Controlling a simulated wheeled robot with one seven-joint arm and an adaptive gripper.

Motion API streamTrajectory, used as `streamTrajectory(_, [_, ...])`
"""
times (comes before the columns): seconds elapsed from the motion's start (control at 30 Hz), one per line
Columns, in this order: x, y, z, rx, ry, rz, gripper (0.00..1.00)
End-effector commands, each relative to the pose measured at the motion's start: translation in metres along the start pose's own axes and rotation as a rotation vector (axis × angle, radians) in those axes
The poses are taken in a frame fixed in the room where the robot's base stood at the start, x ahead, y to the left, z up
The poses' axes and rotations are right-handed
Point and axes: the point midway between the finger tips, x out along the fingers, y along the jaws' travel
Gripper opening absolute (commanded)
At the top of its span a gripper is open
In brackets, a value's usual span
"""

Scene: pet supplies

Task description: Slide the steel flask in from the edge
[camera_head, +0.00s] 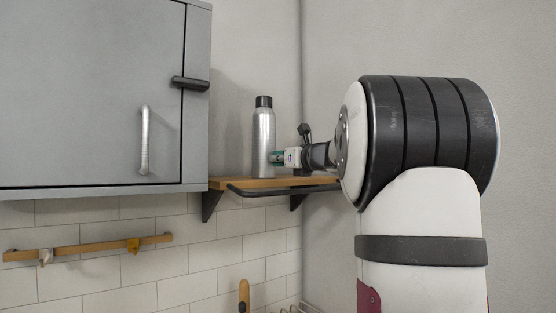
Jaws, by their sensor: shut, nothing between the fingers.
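The steel flask (263,142) is a tall silver cylinder with a black cap. It stands upright on a wooden wall shelf (228,183). My gripper (277,158) is at the flask's right side, at about the height of its lower half. The fingers are shut with nothing between them, and their tips look close to or against the flask. I cannot tell whether they touch it. My arm hides the right end of the shelf.
A grey cabinet (85,95) hangs left of the shelf. A dark rail (275,190) runs along the shelf's front, with brackets below. A wooden hook rail (88,247) is on the tiles at lower left. A wooden handle (244,296) stands below the shelf.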

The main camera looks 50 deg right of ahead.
Motion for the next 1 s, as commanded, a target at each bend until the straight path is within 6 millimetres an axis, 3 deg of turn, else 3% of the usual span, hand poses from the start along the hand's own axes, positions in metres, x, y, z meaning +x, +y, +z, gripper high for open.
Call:
streamTrajectory(0.17, [0.016,0.0,0.0,0.002,0.0,0.003,0.0])
streamTrajectory(0.4, [0.067,0.0,0.0,0.001,0.002,0.004,0.0])
streamTrajectory(0.53, [0.084,0.0,0.001,0.001,0.0,0.002,0.0])
streamTrajectory(1.0, [0.092,0.0,0.0,0.0,0.0,0.0,0.0])
